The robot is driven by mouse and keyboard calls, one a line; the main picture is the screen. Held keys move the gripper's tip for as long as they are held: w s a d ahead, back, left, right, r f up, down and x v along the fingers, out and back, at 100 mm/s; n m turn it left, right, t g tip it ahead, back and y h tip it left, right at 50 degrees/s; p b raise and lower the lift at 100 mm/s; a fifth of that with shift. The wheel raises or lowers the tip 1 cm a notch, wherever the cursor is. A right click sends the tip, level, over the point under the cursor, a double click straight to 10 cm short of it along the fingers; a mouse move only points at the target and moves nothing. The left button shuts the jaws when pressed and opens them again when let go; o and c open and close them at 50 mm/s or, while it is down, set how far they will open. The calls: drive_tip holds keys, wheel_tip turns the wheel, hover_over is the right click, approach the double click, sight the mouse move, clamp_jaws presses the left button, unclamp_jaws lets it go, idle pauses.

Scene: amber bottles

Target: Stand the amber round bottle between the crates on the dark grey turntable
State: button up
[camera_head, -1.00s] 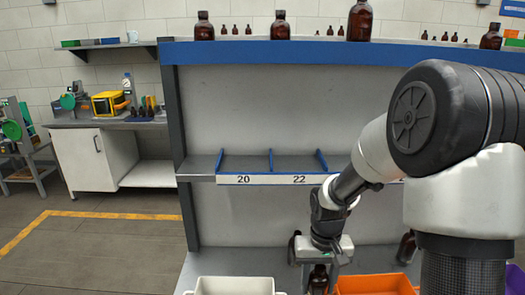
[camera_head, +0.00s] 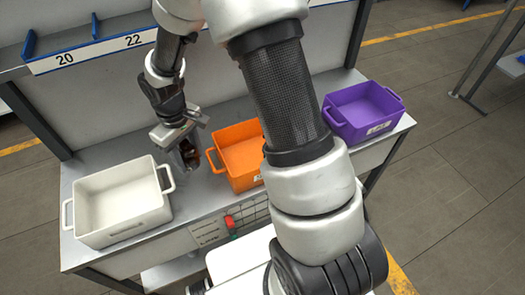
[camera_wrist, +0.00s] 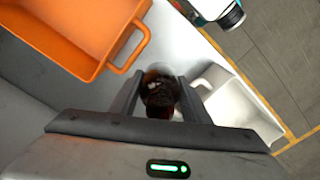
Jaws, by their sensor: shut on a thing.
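The amber round bottle (camera_head: 187,152) is between the white crate and the orange crate, low over the grey bench. My gripper (camera_head: 188,158) reaches down from above and is shut on it, largely hiding it in the head view. In the wrist view the dark brown bottle (camera_wrist: 160,92) sits between the two fingers of my gripper (camera_wrist: 160,98), its top toward the camera. I cannot tell whether its base touches the bench. I do not make out the dark grey turntable in either current view.
The white crate (camera_head: 122,203) is left of the gripper, the orange crate (camera_head: 240,135) close on its right. A purple crate (camera_head: 363,106) stands farther right. The bench (camera_head: 200,195) is clear in front. A numbered shelf (camera_head: 95,52) is behind.

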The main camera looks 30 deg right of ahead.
sight(198, 184)
drive_tip(key=shift+a+f, duration=0.1)
drive_tip(key=shift+f, duration=0.25)
wheel_tip(198, 184, down, 10)
drive_tip(key=shift+r+b, duration=0.1)
drive_tip(key=shift+b, duration=0.2)
drive_tip(key=shift+f, duration=0.2)
drive_tip(key=o, duration=0.7)
drive_tip(key=shift+o, duration=0.5)
drive_tip(key=shift+r, duration=0.1)
